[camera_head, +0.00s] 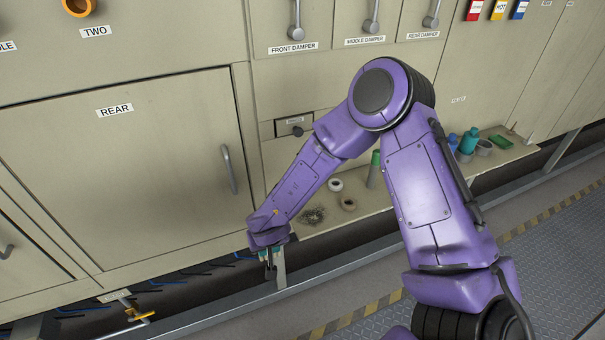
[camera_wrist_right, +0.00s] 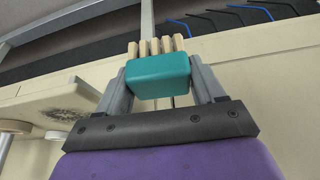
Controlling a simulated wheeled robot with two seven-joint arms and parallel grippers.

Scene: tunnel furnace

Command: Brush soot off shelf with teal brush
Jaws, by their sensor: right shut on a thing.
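My right gripper (camera_head: 269,266) is shut on the teal brush (camera_wrist_right: 158,76), whose block sits between the two fingers. Pale bristle tufts stick out beyond the block in the right wrist view. In the head view only small teal parts of the brush show at the fingers. A dark soot patch (camera_head: 312,215) lies on the shelf (camera_head: 330,226), near its left end. The gripper hangs just left of that end, apart from the soot. The soot (camera_wrist_right: 66,115) also shows at the left of the right wrist view. My left gripper is not in view.
A white ring (camera_head: 335,185), a brown roll (camera_head: 348,204) and a green cylinder (camera_head: 374,170) stand on the shelf near the soot. A teal bottle (camera_head: 468,141) stands farther right. The furnace door (camera_head: 120,175) labelled REAR, with a handle (camera_head: 228,169), is at left.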

